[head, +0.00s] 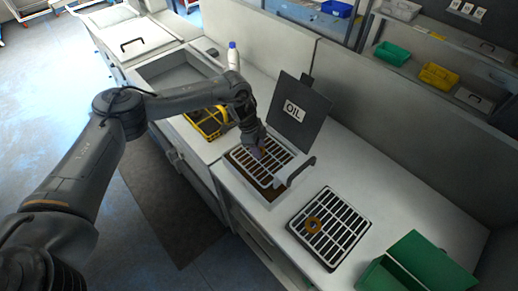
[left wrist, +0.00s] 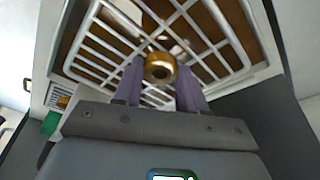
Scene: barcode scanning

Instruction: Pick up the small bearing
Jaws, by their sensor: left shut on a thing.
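My left gripper (head: 259,153) is over the white grate of the oil bath in the head view. In the left wrist view its purple fingers (left wrist: 160,80) are shut on the small bearing (left wrist: 160,67), a brass-coloured ring with a dark hole. The bearing is in front of the grate (left wrist: 88,58); whether it touches the bars I cannot tell. Another brown ring (head: 313,225) lies on the right-hand white rack (head: 329,252) in the head view. My right gripper is not in view.
The oil bath's dark lid, marked OIL (head: 305,99), stands open behind the grate. A yellow basket (head: 207,123) and a white bottle with a blue cap (head: 233,58) are to the left. An open green box (head: 385,274) is at the lower right. The counter behind the right rack is clear.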

